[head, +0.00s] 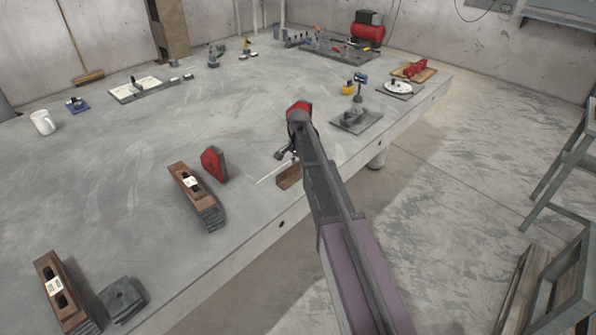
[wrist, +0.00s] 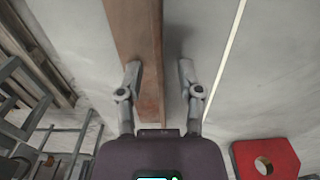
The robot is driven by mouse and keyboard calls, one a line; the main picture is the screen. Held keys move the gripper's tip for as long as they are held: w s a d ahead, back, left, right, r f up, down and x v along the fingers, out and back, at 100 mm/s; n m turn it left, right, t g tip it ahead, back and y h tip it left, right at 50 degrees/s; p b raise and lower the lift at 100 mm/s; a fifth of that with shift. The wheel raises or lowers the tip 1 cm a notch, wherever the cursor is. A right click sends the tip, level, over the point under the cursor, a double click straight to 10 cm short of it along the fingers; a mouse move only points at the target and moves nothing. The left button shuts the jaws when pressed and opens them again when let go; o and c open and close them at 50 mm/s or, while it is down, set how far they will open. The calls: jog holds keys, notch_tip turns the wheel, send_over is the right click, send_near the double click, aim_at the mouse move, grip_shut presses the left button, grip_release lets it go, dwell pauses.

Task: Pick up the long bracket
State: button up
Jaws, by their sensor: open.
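A long brown bar, which looks like the long bracket (head: 289,177), lies near the table's front edge, partly hidden behind my arm in the head view. In the wrist view the bracket (wrist: 132,30) runs from the top edge down to between my fingers. My gripper (wrist: 158,70) is open and empty. Its left finger overlaps the bracket in the picture, and its right finger is to the right of it, with a gap. I cannot tell the height of the fingertips above the bracket. In the head view my gripper (head: 287,153) is small and partly hidden.
A red block with a hole (wrist: 265,158) stands on the table (head: 130,190), left of the bracket in the head view (head: 214,164). A brown-and-grey block (head: 188,183) is farther left. A grey stand (head: 355,119) is beyond my arm. A thin white strip lies beside the bracket.

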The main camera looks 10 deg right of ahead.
dwell(0.3)
grip_shut()
jog(key=shift+r, duration=0.1)
dwell(0.4)
notch_tip(320, 180, up, 4)
jog(key=p, duration=0.4)
jog(key=s+d+p, duration=0.1)
jog(key=s+d, duration=0.8)
jog(key=s, duration=0.4)
jog(key=shift+d+r, duration=0.2)
jog(key=shift+r, duration=0.2)
